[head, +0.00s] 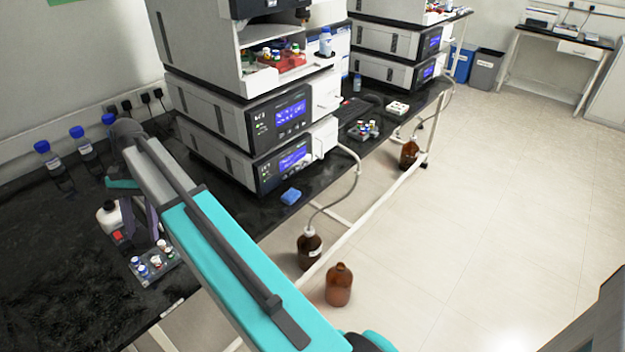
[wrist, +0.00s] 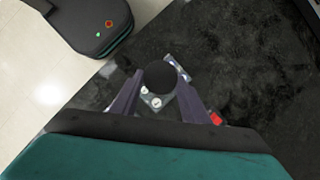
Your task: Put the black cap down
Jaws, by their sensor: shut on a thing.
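The black cap (wrist: 162,77) shows in the wrist view as a dark round disc between the two finger tips. My gripper (wrist: 160,88) is shut on it, one purple finger at each side. In the head view my gripper (head: 128,222) points down over the black bench at the left. A small vial rack (head: 152,266) stands close by on the bench. In the wrist view the cap hides the middle of this rack (wrist: 151,103), and I cannot tell the gap between them.
A white bottle (head: 109,217) and a small red thing (head: 118,237) are close beside my gripper. Several blue-capped bottles (head: 85,145) stand along the wall. Stacked instruments (head: 262,130) fill the bench to the right. The dark bench top (head: 50,260) is bare at left.

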